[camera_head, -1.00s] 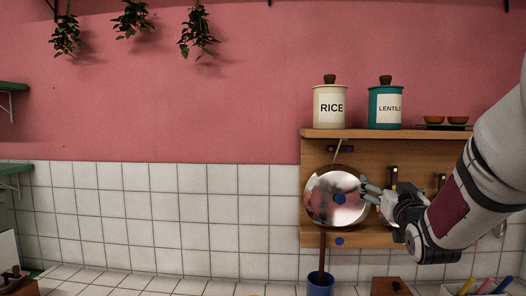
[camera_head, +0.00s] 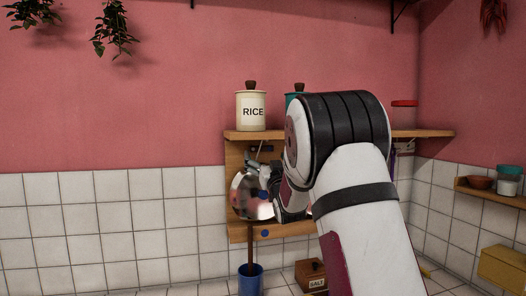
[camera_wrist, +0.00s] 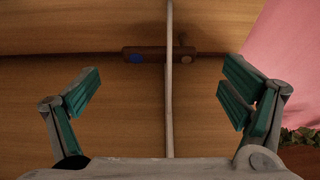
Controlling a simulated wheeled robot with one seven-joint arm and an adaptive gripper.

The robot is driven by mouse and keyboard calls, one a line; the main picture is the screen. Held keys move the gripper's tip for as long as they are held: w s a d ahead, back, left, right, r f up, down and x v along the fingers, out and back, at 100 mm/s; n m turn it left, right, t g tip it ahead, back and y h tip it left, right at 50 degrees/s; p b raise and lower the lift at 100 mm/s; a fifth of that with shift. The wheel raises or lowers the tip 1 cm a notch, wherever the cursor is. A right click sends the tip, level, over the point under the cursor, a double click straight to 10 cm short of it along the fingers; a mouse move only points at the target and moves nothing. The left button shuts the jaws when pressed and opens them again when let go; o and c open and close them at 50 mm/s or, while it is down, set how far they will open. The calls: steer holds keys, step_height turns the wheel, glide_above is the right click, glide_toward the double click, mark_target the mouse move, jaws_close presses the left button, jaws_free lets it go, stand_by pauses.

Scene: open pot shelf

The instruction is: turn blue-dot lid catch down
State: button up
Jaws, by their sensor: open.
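The blue-dot lid catch (camera_wrist: 155,54) is a short dark brown bar on the wooden board. It lies level in the wrist view, with a blue dot near its left end. A thin pale upright strip crosses in front of it. In the head view a small dark bar (camera_head: 262,149) shows above a shiny round lid (camera_head: 246,190). My gripper (camera_wrist: 160,95) is open, its green-padded fingers wide apart on either side of the strip, with nothing gripped. In the head view my gripper (camera_head: 263,183) is in front of the lid, partly hidden by my arm.
A blue pot (camera_head: 250,281) with a stick and a salt box (camera_head: 311,275) stand below. Tiled wall at left is clear.

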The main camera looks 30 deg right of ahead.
mark_target(262, 149)
steer(key=shift+x, duration=2)
steer(key=c, duration=1.7)
